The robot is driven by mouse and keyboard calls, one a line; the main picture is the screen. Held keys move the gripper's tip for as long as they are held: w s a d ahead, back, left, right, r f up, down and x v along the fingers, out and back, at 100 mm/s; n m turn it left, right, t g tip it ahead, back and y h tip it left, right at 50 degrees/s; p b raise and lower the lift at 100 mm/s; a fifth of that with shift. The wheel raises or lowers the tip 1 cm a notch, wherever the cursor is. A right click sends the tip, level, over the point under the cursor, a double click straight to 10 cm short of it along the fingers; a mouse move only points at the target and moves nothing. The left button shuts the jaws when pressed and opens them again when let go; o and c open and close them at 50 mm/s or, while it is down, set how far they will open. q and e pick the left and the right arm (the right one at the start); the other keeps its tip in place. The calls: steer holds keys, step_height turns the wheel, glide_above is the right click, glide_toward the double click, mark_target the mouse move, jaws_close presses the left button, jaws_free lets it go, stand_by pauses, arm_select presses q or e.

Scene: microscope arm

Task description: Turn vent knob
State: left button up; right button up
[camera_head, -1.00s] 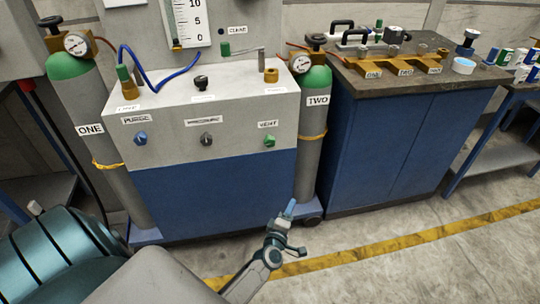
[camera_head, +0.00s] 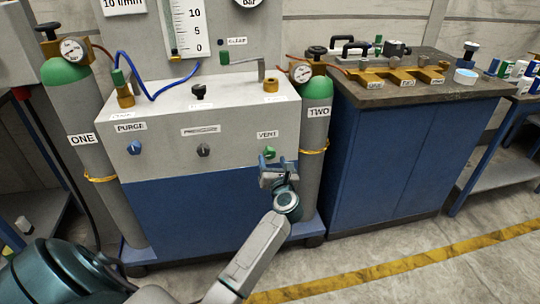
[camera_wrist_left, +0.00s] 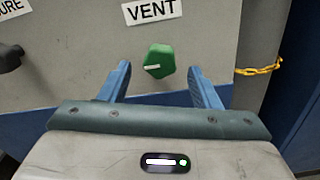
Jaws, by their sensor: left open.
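The green vent knob (camera_head: 270,152) sits on the grey front panel under the VENT label (camera_head: 267,135). In the left wrist view the knob (camera_wrist_left: 159,61) is a green faceted knob with a white mark pointing left. My left gripper (camera_head: 272,159) is open just in front of the panel at the knob. In the left wrist view its blue fingers (camera_wrist_left: 158,75) stand on either side of the knob, apart from it, with their tips about level with its lower part. My right gripper is not in view.
The blue purge knob (camera_head: 134,147) and a black knob (camera_head: 203,150) sit left on the same panel. Cylinder TWO (camera_head: 314,135) with a yellow chain stands close on the right. Cylinder ONE (camera_head: 85,150) stands on the left. A blue cabinet (camera_head: 400,150) is farther right.

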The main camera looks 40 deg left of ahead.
mark_target(271, 156)
arm_select(q)
steer(key=shift+x, duration=2.2)
steer(key=shift+c, duration=0.5)
